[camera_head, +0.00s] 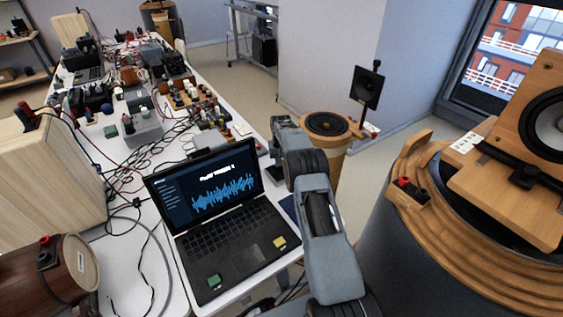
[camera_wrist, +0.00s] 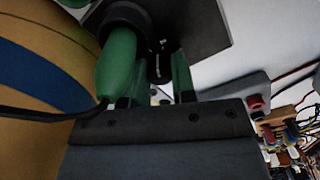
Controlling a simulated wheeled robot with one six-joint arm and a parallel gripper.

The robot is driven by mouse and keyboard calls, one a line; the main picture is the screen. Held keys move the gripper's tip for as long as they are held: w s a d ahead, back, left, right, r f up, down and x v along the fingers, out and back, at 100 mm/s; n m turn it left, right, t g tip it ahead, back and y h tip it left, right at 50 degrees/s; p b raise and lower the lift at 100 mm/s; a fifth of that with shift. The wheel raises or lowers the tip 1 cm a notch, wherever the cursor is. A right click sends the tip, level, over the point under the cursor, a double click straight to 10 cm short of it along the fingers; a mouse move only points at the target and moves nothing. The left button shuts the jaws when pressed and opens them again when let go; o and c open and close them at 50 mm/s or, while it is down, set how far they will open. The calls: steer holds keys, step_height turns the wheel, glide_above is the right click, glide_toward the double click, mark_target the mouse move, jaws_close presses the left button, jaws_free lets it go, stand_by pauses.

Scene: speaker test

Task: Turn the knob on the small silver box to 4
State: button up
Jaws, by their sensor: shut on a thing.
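A small silver-grey box (camera_head: 142,129) with knobs on top stands on the white table left of centre in the head view. My gripper (camera_wrist: 155,75) shows in the wrist view, with green fingers around a black round part (camera_wrist: 158,55) that bears small white marks. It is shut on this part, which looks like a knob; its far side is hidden. A dark flat panel (camera_wrist: 208,25) lies behind it. A grey box (camera_wrist: 235,92) with a red terminal sits to the right. I cannot tell whether it is the silver box. In the head view my arm hides the fingertips.
An open laptop (camera_head: 220,215) with a blue waveform stands on the front of the table. Cables and small electronics crowd the table behind it. In the wrist view a green plug (camera_wrist: 116,65) with a black cable is close left of the fingers. A wooden speaker (camera_head: 510,170) stands at right.

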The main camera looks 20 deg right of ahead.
steer(key=o, duration=0.9)
step_height(320, 180, up, 14)
steer(key=shift+f+p, duration=0.1)
steer(key=shift+p, duration=0.2)
